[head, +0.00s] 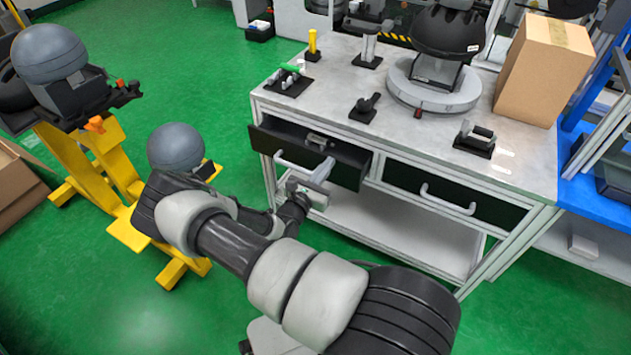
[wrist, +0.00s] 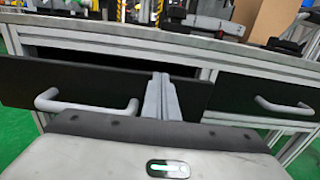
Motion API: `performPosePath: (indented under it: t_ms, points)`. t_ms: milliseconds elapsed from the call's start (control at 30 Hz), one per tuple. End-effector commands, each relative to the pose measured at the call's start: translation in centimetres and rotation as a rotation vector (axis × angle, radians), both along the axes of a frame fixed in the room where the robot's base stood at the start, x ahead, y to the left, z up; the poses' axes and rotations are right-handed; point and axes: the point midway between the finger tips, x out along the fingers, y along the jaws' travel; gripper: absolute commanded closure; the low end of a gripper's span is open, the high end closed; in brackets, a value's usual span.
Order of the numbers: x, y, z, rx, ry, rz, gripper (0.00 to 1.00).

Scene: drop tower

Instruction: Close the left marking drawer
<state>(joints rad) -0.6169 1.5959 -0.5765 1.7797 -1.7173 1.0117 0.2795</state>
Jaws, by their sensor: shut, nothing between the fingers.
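The left marking drawer (head: 265,141) stands partly pulled out of the workbench, with its dark inside showing. A small grey object (head: 318,141) lies in it. Its black front (wrist: 110,82) and grey bar handle (wrist: 85,107) show in the wrist view, and the handle (head: 297,166) also shows in the head view. My gripper (wrist: 160,80) is shut and empty. Its fingertips are at the right part of the drawer front, right of the handle. I cannot tell whether they touch the front.
The right drawer (head: 470,203) is shut, with its own handle (head: 447,200). The bench top (head: 420,140) carries small tools, a round-based stand (head: 430,95) and a cardboard box (head: 540,70). A yellow stand (head: 90,160) with grey domes is at left. Green floor is open between.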

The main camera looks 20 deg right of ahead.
Motion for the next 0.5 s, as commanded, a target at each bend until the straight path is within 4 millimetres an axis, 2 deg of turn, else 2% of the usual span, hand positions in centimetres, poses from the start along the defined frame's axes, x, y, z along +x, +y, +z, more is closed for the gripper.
performPosePath:
  t_ms: [33, 200, 500]
  points:
    - [0.5, -0.9, 0.0, -0.001, -0.001, -0.002, 1.0]
    - [2.0, -2.8, 0.0, -0.001, -0.001, -0.001, 1.0]
    - [2.9, -4.1, 0.0, 0.0, 0.0, 0.0, 1.0]
